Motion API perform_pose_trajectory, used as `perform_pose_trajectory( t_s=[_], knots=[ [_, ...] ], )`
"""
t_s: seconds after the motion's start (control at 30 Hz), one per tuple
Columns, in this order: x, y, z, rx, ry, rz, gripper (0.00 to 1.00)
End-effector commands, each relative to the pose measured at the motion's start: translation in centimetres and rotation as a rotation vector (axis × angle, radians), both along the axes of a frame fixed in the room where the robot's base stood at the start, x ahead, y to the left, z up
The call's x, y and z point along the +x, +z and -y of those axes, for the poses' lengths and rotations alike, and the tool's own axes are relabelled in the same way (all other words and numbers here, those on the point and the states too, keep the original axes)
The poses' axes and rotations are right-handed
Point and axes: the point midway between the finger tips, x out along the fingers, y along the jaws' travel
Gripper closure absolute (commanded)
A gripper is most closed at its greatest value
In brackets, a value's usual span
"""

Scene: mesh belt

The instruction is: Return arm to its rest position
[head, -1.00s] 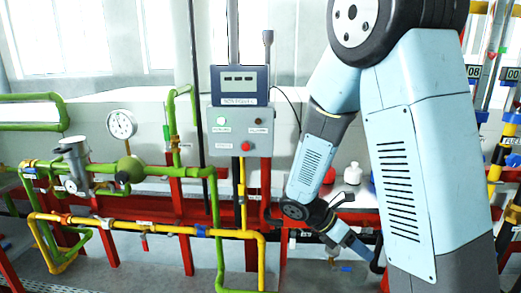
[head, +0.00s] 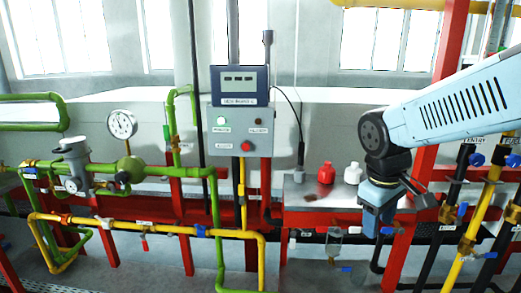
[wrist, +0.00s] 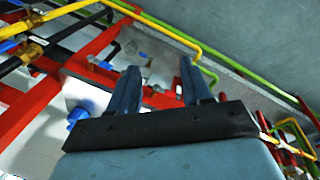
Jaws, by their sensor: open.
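My arm comes in from the right of the head view as a light blue link with a dark wrist joint. My gripper (head: 374,236) hangs below that joint, pointing down, in front of the right end of the metal shelf (head: 310,200). In the wrist view my gripper (wrist: 158,72) shows two blue fingers spread apart. Nothing is between them, so it is open and empty. Pipes and red frame bars lie beyond the fingers.
A red bottle (head: 326,173) and a white bottle (head: 353,174) stand on the shelf, close left of my wrist. A control box (head: 240,131) stands left of them. Green pipes (head: 190,170) fill the left; yellow pipes (head: 476,218) stand at the right.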

Motion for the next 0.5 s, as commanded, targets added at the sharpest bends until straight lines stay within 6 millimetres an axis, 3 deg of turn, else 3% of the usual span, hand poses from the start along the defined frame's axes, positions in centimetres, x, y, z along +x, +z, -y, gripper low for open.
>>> perform_pose_trajectory(
  t_s=[0.3,0.5],
  knots=[
    [-2.8,5.0,-0.7,0.2,-0.32,0.267,0.51],
    [-4.0,6.8,-1.2,0.285,-0.439,0.365,0.51]
  ],
)
